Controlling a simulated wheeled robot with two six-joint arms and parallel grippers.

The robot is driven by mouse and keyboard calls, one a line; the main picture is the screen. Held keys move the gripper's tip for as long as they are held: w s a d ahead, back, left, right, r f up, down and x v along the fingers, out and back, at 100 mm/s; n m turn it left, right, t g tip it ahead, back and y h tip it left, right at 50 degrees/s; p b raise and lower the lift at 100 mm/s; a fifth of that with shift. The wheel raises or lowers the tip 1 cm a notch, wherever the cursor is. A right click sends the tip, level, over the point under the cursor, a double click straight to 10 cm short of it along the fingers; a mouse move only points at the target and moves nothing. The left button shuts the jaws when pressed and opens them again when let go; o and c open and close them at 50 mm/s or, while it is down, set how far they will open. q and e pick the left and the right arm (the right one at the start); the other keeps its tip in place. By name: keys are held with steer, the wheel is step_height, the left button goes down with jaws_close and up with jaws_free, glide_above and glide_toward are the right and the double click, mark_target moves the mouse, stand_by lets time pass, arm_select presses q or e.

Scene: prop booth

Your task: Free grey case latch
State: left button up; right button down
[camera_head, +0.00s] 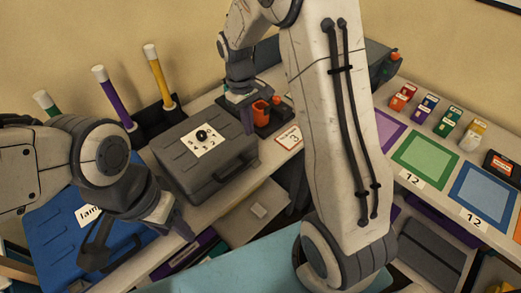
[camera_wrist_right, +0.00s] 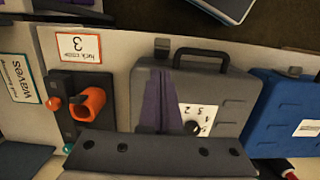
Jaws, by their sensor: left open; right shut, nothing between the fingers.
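The grey case (camera_head: 205,160) lies shut on the bench, with a white number card and black dial (camera_head: 201,135) on its lid. In the right wrist view, the grey case (camera_wrist_right: 215,92) shows its dark handle and a small grey latch tab (camera_wrist_right: 162,46) at the edge left of the handle. My right gripper (camera_head: 246,120) is shut and empty at the case's right end; its purple fingers (camera_wrist_right: 158,100) cover part of the lid. I cannot tell whether they touch it. My left gripper (camera_head: 170,220) is open, near the blue case's right side.
A blue case (camera_head: 65,225) lies left of the grey case. A dark block with an orange part (camera_head: 260,112) stands just right of it, beside a card marked 3 (camera_head: 289,137). Coloured tubes (camera_head: 160,76) stand behind. Coloured mats (camera_head: 425,159) and small boxes lie right.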

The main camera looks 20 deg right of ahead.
mark_target(253, 160)
steer(key=f, duration=0.3)
steer(key=s+f+p, duration=0.1)
steer(key=f, duration=0.5)
steer(key=shift+s+d+f, duration=0.15)
steer(key=shift+s+f, duration=0.05)
steer(key=shift+f, duration=0.2)
